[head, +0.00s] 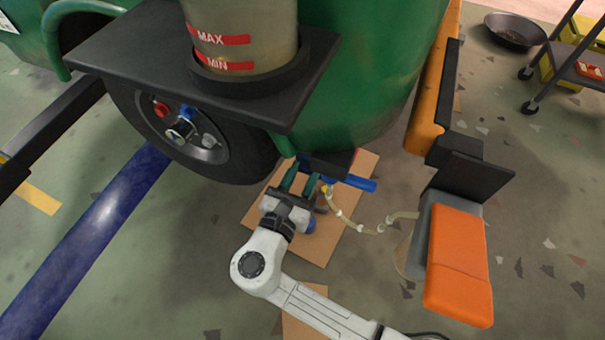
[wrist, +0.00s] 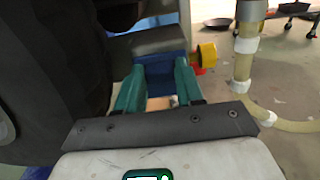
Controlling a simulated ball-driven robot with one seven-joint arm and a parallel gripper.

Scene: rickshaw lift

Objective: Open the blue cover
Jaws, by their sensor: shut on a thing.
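In the wrist view the fingers (wrist: 160,82) are shut on a blue part (wrist: 160,66), taken to be the blue cover, beneath a dark block. The fingers hide its sides. In the head view a blue bar (head: 357,183) sticks out to the right just beyond the fingertips; I cannot tell whether it is the same piece.
A black wheel (head: 205,140) stands close to the left of my gripper. A yellow knob (wrist: 207,54) and a pale hose (wrist: 243,62) are to its right. An orange box (head: 458,262) stands farther right. Cardboard (head: 335,235) lies on the floor below. A black pan (head: 514,31) lies far right.

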